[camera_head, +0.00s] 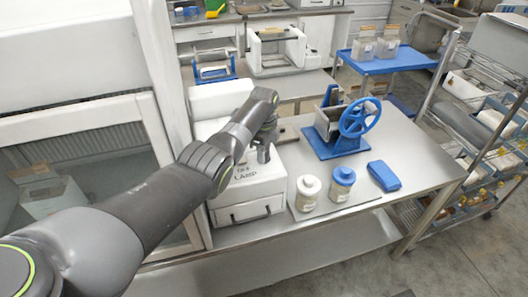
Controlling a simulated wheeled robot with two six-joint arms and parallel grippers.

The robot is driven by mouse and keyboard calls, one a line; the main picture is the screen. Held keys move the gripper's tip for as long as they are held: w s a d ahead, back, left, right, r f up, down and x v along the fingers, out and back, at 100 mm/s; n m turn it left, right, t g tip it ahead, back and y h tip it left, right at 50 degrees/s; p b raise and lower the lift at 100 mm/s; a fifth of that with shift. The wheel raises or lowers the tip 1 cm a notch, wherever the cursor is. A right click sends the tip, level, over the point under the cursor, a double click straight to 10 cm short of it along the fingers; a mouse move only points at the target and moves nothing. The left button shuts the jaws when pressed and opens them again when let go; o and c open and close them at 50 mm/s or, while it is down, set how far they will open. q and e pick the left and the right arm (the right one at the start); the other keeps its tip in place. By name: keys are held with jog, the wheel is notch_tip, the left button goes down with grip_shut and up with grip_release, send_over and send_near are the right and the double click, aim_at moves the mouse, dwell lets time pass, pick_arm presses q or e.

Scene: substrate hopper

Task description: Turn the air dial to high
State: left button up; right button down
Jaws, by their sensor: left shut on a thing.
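A white box-shaped machine (247,193) stands at the left end of the metal table, with dark lettering on its sloped top; one line reads LAMP and the one above it is too small to read surely. My left arm reaches over it from the left. My left gripper (263,153) points down at the top of the machine, just right of the lettering, and is shut on a small knob there, which looks to be the air dial. The fingers and arm hide the dial, so its setting cannot be read. My right gripper is not in view.
The metal table (408,160) also holds a white-lidded jar (308,193), a blue-lidded jar (341,184), a blue case (384,176) and a blue hand-wheel device (345,125). A glass-fronted cabinet (85,150) stands left. A blue-topped cart (385,62) and a rack stand right.

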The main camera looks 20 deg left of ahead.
pick_arm(q)
jog(key=shift+w+r+m, duration=0.1)
jog(key=shift+r+m, duration=0.05)
jog(key=shift+m, duration=0.15)
dwell(0.4)
jog(key=o, duration=1)
jog(key=shift+r, duration=8.65)
jog(key=shift+f, duration=0.1)
